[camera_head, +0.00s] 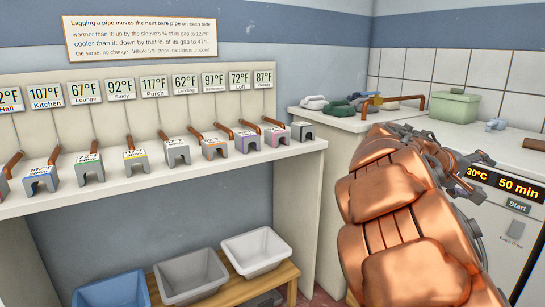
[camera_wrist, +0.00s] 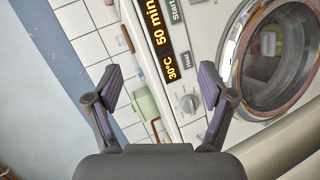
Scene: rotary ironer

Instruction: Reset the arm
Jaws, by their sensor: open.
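My arm, copper-coloured, rises from the bottom right of the head view and bends toward the appliance with the dark display. My gripper (camera_head: 472,178) is at its end, in front of the worktop edge and partly hidden by my own links. In the wrist view my gripper (camera_wrist: 162,85) is open, its two dark fingers wide apart with nothing between them. Beyond the fingers the wrist view shows the appliance's display (camera_wrist: 167,40), a knob (camera_wrist: 189,103) and a round glass door (camera_wrist: 270,55), all apart from the fingers.
Grey, white (camera_head: 257,250) and blue bins sit on a low bench below. The worktop (camera_head: 410,112) holds a green box (camera_head: 457,106), dark green cloth-like items and a copper pipe.

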